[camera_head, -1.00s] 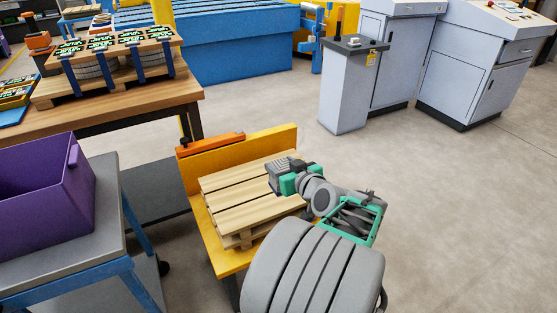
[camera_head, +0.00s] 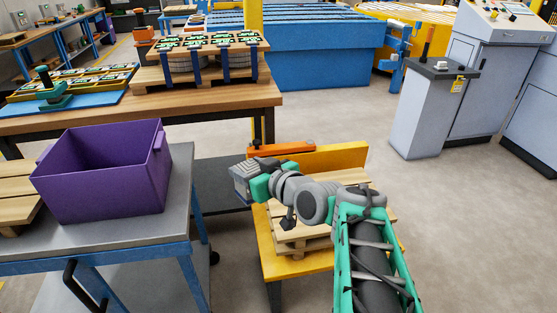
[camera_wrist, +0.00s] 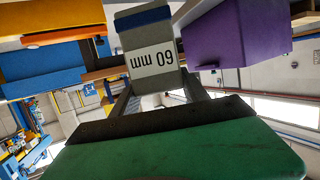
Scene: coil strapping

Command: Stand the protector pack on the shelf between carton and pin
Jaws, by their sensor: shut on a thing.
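My gripper (camera_head: 257,181) is shut on a grey block-like pack (camera_head: 240,184), held in the air left of the pallet. In the wrist view the pack (camera_wrist: 153,72) shows a white label reading "60 mm" upside down and a dark blue band at one end. The two fingers of my gripper (camera_wrist: 157,92) lie along its sides. A dark lower shelf (camera_head: 222,191) shows under the wooden workbench, partly behind my gripper and the pack. I cannot make out a carton or a pin on it.
A wooden pallet (camera_head: 290,235) lies on a yellow stand (camera_head: 292,268) with an orange bar (camera_head: 283,148) at its back. A purple bin (camera_head: 100,175) stands on a grey cart (camera_head: 120,232) at left. The wooden workbench (camera_head: 190,100) is behind. Open floor lies at right.

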